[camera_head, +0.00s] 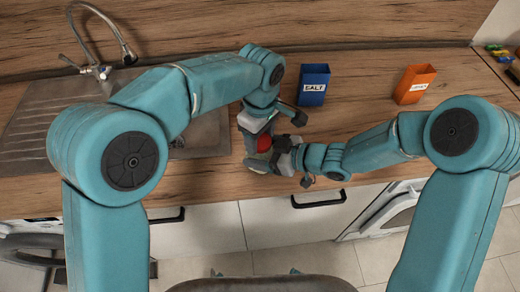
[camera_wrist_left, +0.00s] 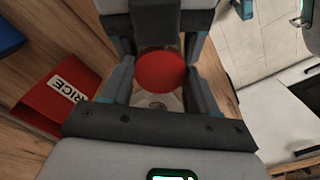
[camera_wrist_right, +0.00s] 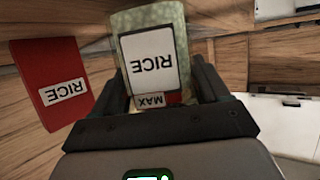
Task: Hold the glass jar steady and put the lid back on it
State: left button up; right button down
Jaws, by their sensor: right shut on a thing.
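The glass jar (camera_wrist_right: 165,22) has a white RICE label and pale contents, and it sits between the fingers of my right gripper (camera_wrist_right: 165,85). My right gripper is shut on it, at the left end of the right arm in the head view. The round red lid (camera_wrist_left: 162,72) lies between the spread fingers of my left gripper (camera_wrist_left: 162,88). Whether these fingers press on it is unclear. The lid also shows in the head view (camera_head: 264,144), close to both grippers. Clear glass shows beside the lid in the left wrist view, but whether the lid is seated is unclear.
A red RICE canister (camera_wrist_right: 42,65) stands near the jar. A blue SALT canister (camera_head: 314,84) and an orange canister (camera_head: 415,83) stand at the back of the wooden counter (camera_head: 365,95). The sink (camera_head: 210,135) is to the left. The counter's front edge is close to the grippers.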

pick_arm(q)
jog(key=c, duration=0.3)
jog(key=m, duration=0.3)
jog(key=o, duration=1.2)
jog(key=shift+c, duration=0.2)
jog(key=shift+r, duration=2.3)
